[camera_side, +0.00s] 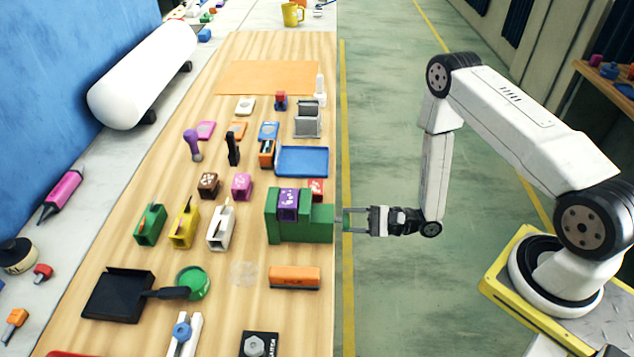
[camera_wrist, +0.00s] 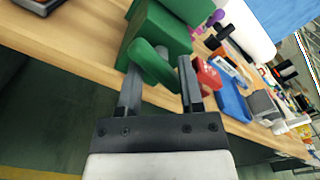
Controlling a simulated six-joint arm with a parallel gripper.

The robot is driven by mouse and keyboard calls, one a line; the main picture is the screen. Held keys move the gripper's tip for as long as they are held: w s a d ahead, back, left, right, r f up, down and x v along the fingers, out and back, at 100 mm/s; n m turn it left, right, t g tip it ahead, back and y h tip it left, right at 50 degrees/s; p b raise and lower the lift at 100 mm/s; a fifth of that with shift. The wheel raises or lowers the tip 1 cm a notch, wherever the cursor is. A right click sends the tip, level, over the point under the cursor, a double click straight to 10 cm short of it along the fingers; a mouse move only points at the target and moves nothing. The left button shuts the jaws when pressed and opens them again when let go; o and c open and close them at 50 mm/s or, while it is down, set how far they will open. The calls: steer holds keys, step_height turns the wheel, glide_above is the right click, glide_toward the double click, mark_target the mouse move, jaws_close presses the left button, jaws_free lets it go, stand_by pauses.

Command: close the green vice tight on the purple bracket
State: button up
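The green vice (camera_side: 305,226) stands at the right edge of the wooden bench. The purple bracket (camera_side: 288,203) sits upright in its top, between the green jaws; I cannot tell whether both jaws touch it. The bracket is not visible in the wrist view. My gripper (camera_side: 352,220) reaches in from the right, just off the bench edge, at the vice's handle.
An orange block (camera_side: 294,277) lies in front of the vice. A blue tray (camera_side: 301,161) and a red item (camera_side: 316,187) are behind it. Green, yellow and white holders (camera_side: 184,225) stand to its left.

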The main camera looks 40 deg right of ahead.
steer(key=shift+d, duration=0.1)
steer(key=shift+v, duration=2.95)
steer(key=shift+s, duration=0.15)
steer(key=v, duration=0.7)
steer(key=shift+s+d, duration=0.2)
steer(key=shift+d, duration=0.05)
